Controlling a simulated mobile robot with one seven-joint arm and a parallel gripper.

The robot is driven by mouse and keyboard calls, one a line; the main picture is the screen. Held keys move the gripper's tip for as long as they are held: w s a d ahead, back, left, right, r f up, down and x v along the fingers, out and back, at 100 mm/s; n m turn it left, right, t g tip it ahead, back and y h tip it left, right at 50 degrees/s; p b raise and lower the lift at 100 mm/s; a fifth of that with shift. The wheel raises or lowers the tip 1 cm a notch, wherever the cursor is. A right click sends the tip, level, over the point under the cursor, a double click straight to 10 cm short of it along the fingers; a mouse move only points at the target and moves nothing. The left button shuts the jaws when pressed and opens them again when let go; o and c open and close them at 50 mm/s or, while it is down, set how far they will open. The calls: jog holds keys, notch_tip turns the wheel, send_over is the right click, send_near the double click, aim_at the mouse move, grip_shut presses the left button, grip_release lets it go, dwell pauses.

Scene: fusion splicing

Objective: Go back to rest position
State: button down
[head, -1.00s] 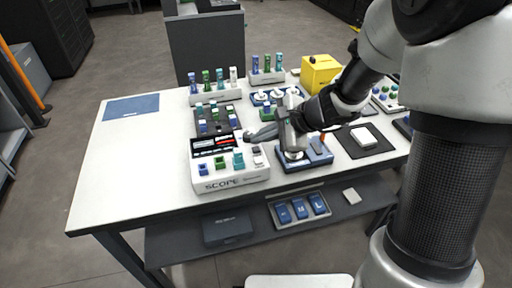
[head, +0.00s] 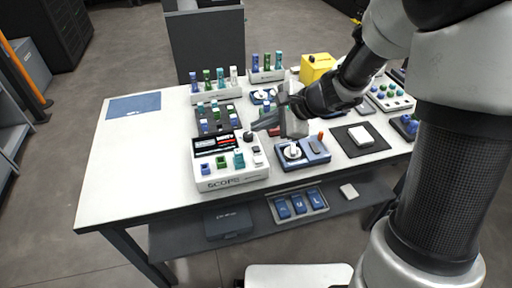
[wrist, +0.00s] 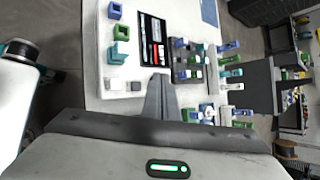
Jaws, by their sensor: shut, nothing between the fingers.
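My gripper (head: 262,124) is above the white table (head: 128,165), just right of the SCOPE box (head: 228,182), with its fingers pointing left in the head view. In the wrist view the fingers (wrist: 158,84) are together with nothing between them. The blue device with a round white top (head: 293,152) stands on the table below and to the right of the gripper, apart from it. The SCOPE box's dark screen (wrist: 152,40) also shows in the wrist view.
Racks with coloured pieces (head: 215,94) stand at the table's back, near a yellow box (head: 316,67). A black mat (head: 350,147) with a white block lies at right. A lower shelf holds a blue-piece tray (head: 298,216). The table's left side is clear except for a blue sheet (head: 133,106).

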jog(key=s+d+r+n+h, duration=0.1)
jog(key=s+r+n+h, duration=0.1)
jog(key=s+r+n, duration=0.7)
jog(key=s+d+r+n+h, duration=0.4)
jog(key=s+d+n+h, duration=0.2)
jog(key=s+d, duration=0.65)
notch_tip(320, 180, up, 18)
jog(key=p, duration=1.7)
jog(key=shift+s+a+t+p, duration=0.15)
jog(key=shift+s+t+p, duration=0.15)
jog(key=shift+s+t, duration=0.1)
